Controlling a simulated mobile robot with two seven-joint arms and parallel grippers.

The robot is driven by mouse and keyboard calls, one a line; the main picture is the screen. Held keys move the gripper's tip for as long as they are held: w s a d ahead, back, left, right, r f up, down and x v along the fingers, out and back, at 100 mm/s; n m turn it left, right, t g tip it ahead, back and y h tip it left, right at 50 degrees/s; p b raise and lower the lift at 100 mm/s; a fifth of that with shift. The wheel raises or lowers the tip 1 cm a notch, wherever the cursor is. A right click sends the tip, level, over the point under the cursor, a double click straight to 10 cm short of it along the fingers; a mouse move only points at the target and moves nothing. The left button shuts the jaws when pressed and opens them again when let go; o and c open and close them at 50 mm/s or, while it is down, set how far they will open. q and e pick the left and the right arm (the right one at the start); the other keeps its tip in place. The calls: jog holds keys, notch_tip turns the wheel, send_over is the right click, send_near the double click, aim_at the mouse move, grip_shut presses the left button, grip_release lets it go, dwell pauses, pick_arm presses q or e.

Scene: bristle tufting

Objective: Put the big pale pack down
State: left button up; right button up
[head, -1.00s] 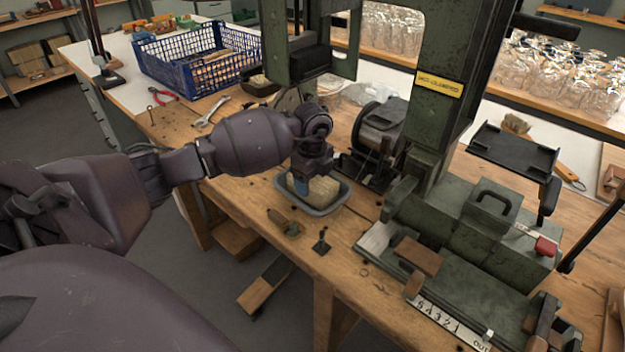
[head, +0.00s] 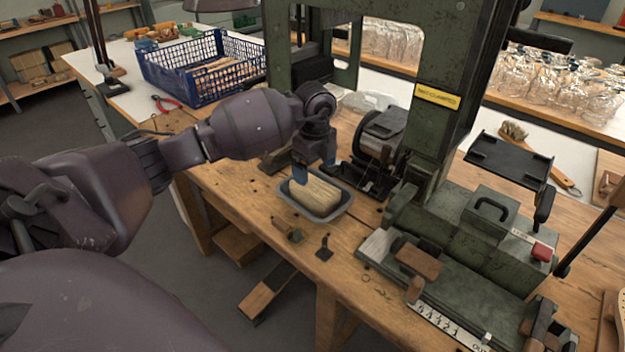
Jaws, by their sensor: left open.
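The big pale pack (head: 317,192) lies in a small grey tray (head: 325,215) on the wooden bench, left of the green machine. My left gripper (head: 316,168) is just above and behind the pack, with its blue fingertips apart and pointing down. It is open, and the pack's upper side shows clear below it. Whether a fingertip still touches the pack's far end is hard to tell. My right gripper is not in view.
The green machine (head: 470,235) fills the bench to the right. A blue crate (head: 205,85) stands at the back left, with red pliers (head: 165,103) nearby. Small metal parts (head: 290,232) lie in front of the tray. A black roller unit (head: 380,140) stands close behind.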

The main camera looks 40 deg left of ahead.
aim_at(315, 186)
pick_arm(q)
notch_tip(315, 186, up, 5)
jog(key=shift+r+p, duration=0.1)
jog(key=shift+p, duration=0.2)
dwell(0.4)
